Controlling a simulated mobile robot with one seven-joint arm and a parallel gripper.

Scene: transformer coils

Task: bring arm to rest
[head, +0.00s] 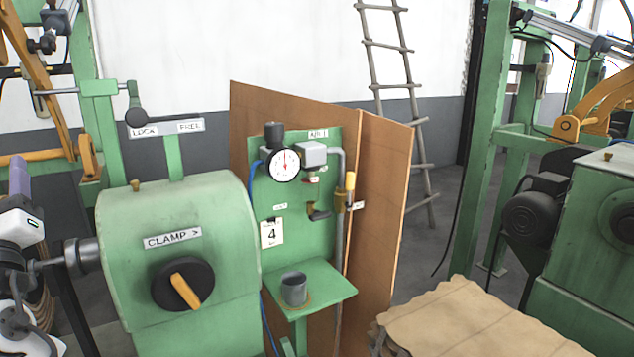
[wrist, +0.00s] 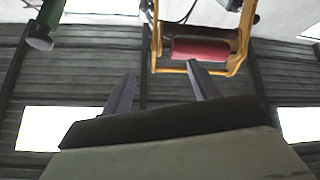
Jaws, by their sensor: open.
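My gripper shows in the wrist view (wrist: 161,69) with two purple-grey fingers standing apart and nothing between them. The wrist camera faces up at a dark slatted ceiling with bright panels. In the head view my gripper (head: 18,173) is at the far left edge, pointing upward, with white arm parts below it. It stands left of the green clamp machine (head: 185,245) and appears to hold nothing. Much of the arm is cut off by the frame edge.
The clamp machine has a black dial and a lever. Beside it a green gauge panel (head: 322,215) carries a shelf with a grey cup (head: 294,289). A brown sheet pile (head: 460,325) lies front right. In the wrist view, a yellow frame with a red roller (wrist: 203,48) is overhead.

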